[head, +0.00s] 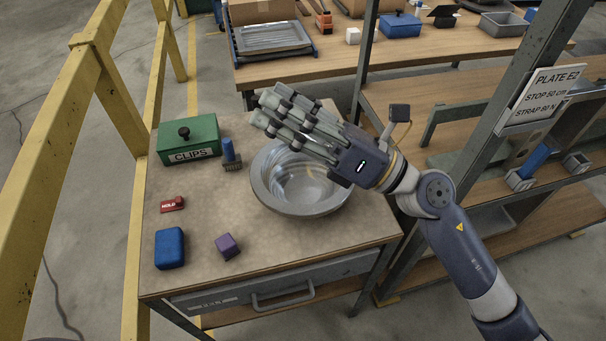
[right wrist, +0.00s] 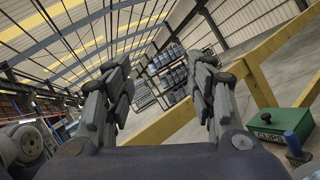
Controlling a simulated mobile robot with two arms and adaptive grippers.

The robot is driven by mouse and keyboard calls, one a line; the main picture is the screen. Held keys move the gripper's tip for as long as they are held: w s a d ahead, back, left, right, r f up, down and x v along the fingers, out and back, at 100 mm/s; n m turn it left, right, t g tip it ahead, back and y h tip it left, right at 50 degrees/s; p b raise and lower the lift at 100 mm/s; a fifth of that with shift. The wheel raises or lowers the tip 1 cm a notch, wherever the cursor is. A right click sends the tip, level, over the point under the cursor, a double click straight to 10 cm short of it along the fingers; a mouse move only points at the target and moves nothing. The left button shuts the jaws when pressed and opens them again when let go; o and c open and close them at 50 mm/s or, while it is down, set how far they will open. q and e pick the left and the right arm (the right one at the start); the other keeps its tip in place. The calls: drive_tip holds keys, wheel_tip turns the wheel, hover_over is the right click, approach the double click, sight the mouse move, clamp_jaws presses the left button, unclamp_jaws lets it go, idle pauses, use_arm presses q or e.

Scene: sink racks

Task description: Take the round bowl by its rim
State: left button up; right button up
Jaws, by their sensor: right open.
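The round bowl (head: 300,205) is a shiny metal bowl with a wide rim. It stands upright on the small wooden table, right of its middle in the head view. My right gripper (head: 268,108) is open and empty, reaching across above the bowl from the right. Its fingers point to the upper left and hide the bowl's far right rim. In the right wrist view the open fingers (right wrist: 165,100) frame the hall beyond, and the bowl is not seen there. My left gripper is in neither view.
A green CLIPS box (head: 188,139), a blue-handled brush (head: 230,155), a red HOLD tag (head: 172,204), a blue block (head: 170,248) and a purple cube (head: 228,246) share the table. A yellow railing (head: 140,95) runs left; a metal post (head: 364,75) stands behind the right arm.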

drive_tip(key=s+a+f+n+g+h, duration=0.35)
drive_tip(key=f+n+g, duration=0.25)
drive_tip(key=n, duration=0.2)
drive_tip(key=n+h, duration=0.6)
drive_tip(key=h, duration=0.7)
approach(320, 206)
drive_tip(key=shift+t, duration=0.4)
drive_tip(key=x, duration=0.2)
drive_tip(key=p+x, duration=0.1)
drive_tip(key=x, duration=0.2)
drive_tip(key=shift+s+f, duration=0.2)
drive_tip(key=shift+f, duration=0.05)
drive_tip(key=p+x, duration=0.1)
drive_tip(key=x, duration=0.1)
drive_tip(key=p+x, duration=0.1)
drive_tip(key=x, duration=0.2)
drive_tip(key=shift+s+a+f, duration=0.2)
drive_tip(key=shift+f, duration=0.05)
drive_tip(key=shift+w+f, duration=0.1)
drive_tip(key=shift+f, duration=0.2)
drive_tip(key=shift+a+r, duration=0.1)
clamp_jaws()
